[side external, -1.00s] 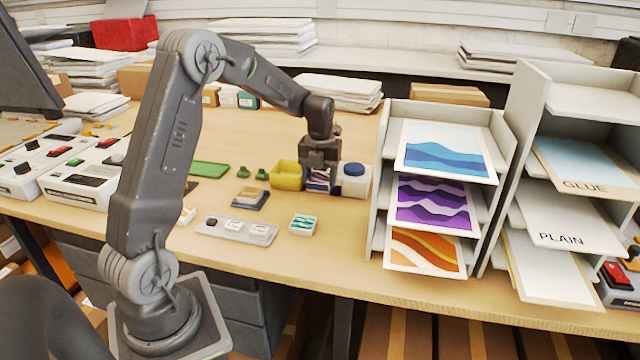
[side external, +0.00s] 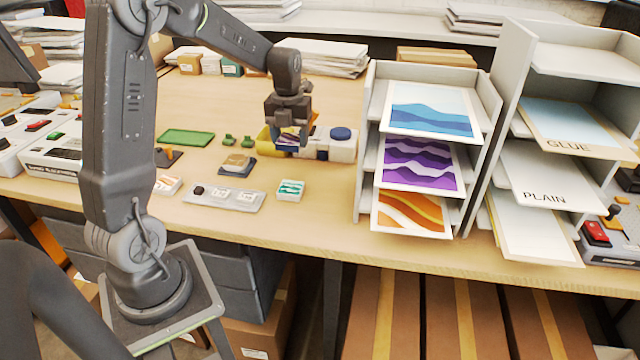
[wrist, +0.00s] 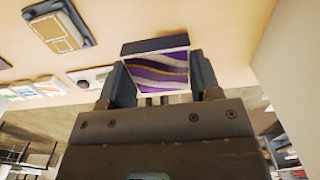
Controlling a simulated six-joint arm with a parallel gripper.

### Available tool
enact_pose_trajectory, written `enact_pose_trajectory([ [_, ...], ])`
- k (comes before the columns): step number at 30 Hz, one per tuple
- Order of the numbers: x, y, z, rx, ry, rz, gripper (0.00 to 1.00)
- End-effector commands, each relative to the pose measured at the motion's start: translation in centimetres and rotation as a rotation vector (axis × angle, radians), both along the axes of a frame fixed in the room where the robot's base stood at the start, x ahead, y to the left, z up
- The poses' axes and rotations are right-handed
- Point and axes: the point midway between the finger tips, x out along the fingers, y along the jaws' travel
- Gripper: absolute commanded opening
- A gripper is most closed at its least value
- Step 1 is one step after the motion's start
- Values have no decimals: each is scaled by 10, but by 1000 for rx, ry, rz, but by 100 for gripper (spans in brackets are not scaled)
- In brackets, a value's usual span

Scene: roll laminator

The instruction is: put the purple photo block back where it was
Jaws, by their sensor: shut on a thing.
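The purple photo block (wrist: 157,68), with purple, white and gold waves on its face and a dark edge, is between the fingers of my gripper (wrist: 160,85) in the wrist view. My gripper (side external: 290,135) is shut on it. In the side view, my gripper hangs at the back of the table, in front of the yellow bin (side external: 264,138) and left of the white container with a blue lid (side external: 343,148). The block is small and partly hidden by the fingers there. A teal photo block (side external: 290,189) and an orange-and-white one (side external: 167,184) lie on either side of a grey panel (side external: 238,201).
A tan block on a dark blue base (side external: 237,164) and a green mat (side external: 187,137) lie left of my gripper. A rack with blue, purple and orange pictures (side external: 365,150) stands at the right. Bare table lies between the teal block and the rack.

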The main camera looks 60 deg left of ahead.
Motion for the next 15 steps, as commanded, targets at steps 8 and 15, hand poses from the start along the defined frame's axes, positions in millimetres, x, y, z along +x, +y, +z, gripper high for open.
enact_pose_trajectory([
  [8, -44, -16, 14, 0, 0, -1, 39],
  [15, -23, -48, -11, -2, 5, -9, 39],
])
